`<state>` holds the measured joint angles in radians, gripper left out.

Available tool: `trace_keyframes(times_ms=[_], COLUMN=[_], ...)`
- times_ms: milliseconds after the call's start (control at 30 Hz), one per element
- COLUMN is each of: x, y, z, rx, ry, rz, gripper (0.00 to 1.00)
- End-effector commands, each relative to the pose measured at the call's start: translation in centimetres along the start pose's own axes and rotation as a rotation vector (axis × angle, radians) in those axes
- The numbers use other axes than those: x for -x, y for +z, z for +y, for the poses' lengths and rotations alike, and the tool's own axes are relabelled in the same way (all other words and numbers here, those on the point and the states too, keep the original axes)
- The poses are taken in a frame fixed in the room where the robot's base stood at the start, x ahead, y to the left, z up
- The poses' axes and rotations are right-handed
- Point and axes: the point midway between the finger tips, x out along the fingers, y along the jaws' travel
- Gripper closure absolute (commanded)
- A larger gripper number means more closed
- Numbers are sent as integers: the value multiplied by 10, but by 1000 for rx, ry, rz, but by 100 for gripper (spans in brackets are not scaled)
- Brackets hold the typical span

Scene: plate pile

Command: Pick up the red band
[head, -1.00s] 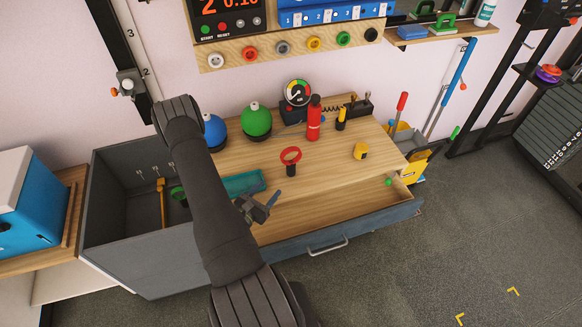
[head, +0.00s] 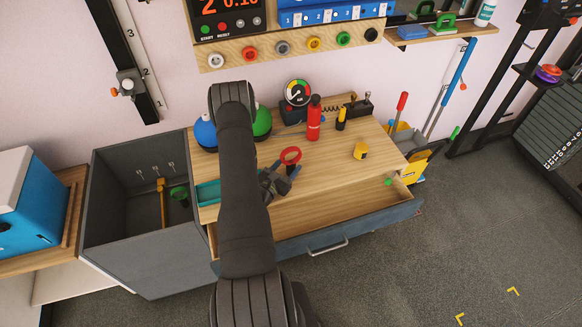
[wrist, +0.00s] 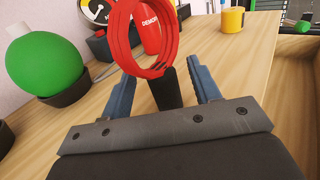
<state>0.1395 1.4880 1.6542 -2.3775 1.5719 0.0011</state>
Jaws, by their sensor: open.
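The red band (head: 291,155) is a looped red ring standing upright at the top of a short black post (wrist: 165,90) on the wooden bench top. In the wrist view the band (wrist: 163,65) shows as several red loops, at the top middle. My gripper (head: 285,177) is open, its blue fingers pointing toward the post. In the wrist view the fingers (wrist: 160,74) lie to the left and right of the post, with the loops above and beyond them. I cannot tell whether a finger touches the post. My arm hides part of the bench in the head view.
A red bottle (head: 313,120), a yellow cup (head: 361,151) and a gauge (head: 297,92) stand behind and right of the band. A green ball (wrist: 45,65) is at left. An open drawer (head: 330,216) lies in front, a teal tray (head: 208,193) at left.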

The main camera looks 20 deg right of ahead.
Motion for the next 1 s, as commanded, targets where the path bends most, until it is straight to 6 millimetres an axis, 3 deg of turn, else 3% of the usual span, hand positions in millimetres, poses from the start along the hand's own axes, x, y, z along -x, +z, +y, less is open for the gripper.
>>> trace_keyframes(times_ms=[133,367,633,1000], x=[-20,-21,-21,-21], y=[0,0,0,4], z=[0,0,0,0], rx=[0,1,1,0], ry=[-1,1,1,1], rz=[0,1,1,0], gripper=[43,43,96,97])
